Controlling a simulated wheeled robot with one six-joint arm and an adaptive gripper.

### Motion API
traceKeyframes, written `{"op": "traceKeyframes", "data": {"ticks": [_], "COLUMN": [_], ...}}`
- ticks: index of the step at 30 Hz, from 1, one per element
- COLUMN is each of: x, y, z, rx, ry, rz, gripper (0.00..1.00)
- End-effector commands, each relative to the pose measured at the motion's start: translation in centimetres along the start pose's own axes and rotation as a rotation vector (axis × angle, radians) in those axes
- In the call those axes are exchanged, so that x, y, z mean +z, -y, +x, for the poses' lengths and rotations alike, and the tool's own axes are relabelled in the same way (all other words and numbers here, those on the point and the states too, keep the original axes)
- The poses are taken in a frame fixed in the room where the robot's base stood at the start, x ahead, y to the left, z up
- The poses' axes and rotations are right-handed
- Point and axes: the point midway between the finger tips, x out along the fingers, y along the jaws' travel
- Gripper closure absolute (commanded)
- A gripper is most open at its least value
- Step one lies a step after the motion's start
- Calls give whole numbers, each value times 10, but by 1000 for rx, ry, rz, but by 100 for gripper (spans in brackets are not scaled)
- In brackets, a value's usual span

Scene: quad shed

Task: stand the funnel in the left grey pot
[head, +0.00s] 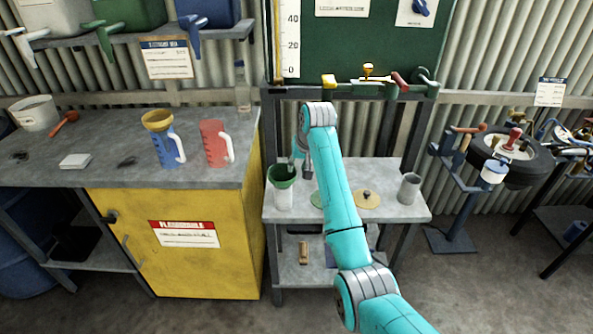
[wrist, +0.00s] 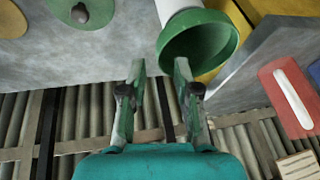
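The green funnel (head: 281,176) stands upright, wide mouth up, in the left pot (head: 283,200), a pale grey cylinder on the small grey table. In the wrist view the funnel's rim (wrist: 231,38) and the pale pot wall (wrist: 178,10) show just beyond my fingertips; the spout is hidden. My gripper (head: 299,161) is beside the funnel, at its back right. In the wrist view my gripper (wrist: 159,66) has its fingers apart with nothing between them. The right finger is close to the funnel's rim; I cannot tell whether they touch.
A second grey pot (head: 409,188) stands at the table's right. A green lid (head: 316,200) and a tan lid (head: 367,200) lie between the pots. A yellow cabinet (head: 190,240) adjoins on the left, with a blue jug (head: 167,148) and red jug (head: 213,143) on the bench above.

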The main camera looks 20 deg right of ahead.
Motion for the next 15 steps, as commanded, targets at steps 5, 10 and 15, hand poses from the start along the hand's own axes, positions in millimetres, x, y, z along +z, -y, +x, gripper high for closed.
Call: {"op": "traceKeyframes", "data": {"ticks": [5, 10, 15], "x": [-1, -1, 0], "y": [0, 0, 0], "z": [-39, -68, -85], "rx": [0, 0, 0], "ry": [-4, -4, -1], "rz": [0, 0, -1], "gripper": [68, 68, 68]}}
